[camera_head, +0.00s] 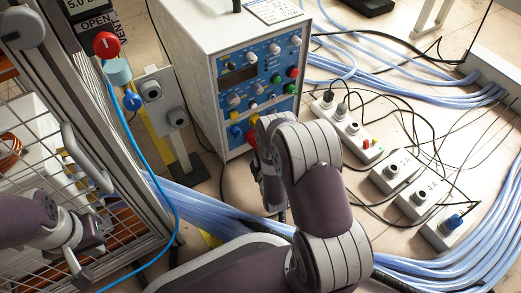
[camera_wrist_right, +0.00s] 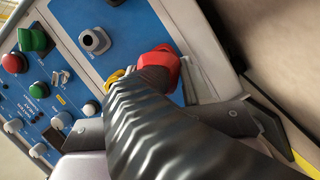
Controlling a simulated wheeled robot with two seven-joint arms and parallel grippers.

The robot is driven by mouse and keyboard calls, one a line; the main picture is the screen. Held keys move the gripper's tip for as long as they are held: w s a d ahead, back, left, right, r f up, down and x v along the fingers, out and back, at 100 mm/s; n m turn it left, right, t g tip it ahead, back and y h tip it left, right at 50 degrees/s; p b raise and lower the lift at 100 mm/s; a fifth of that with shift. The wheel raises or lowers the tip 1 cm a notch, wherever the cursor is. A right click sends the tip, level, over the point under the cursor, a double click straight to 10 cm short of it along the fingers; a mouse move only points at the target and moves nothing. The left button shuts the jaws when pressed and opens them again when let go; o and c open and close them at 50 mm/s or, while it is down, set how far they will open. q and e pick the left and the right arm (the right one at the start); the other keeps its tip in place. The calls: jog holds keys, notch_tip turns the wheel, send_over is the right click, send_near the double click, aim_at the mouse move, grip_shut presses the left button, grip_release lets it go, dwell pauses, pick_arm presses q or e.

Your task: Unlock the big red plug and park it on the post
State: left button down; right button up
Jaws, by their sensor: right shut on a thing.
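The big red plug (camera_wrist_right: 162,62) sits at the blue front panel of the white cabinet; I cannot tell whether it is still seated. A black ribbed cable or sleeve (camera_wrist_right: 160,120) runs back from it. My right gripper (camera_wrist_right: 165,124) is shut on the plug's black ribbed part, with a grey finger on each side. In the head view, a bit of the red plug (camera_head: 251,139) shows beside my right arm, which hides most of it. A grey post (camera_head: 165,108) with two round fittings stands left of the cabinet. My left gripper (camera_head: 88,238) is by the wire cage; its jaws are unclear.
The white cabinet (camera_head: 190,70) has knobs and buttons on its panel. A rack with a red knob (camera_head: 106,44) stands at the left. Power strips (camera_head: 345,128) and blue cable bundles (camera_head: 460,260) lie on the floor. A blue hose hangs between rack and post.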

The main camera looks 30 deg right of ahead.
jog(key=shift+f, duration=0.15)
jog(key=shift+n+h+b, duration=0.3)
jog(key=shift+n, duration=0.3)
jog(key=shift+f+n+t+b, duration=0.1)
jog(key=shift+n+t+b, duration=0.3)
jog(key=shift+n, duration=0.4)
jog(key=shift+n+t+h+b, duration=0.3)
jog(key=shift+n+t+b, duration=0.1)
jog(key=shift+n, duration=0.3)
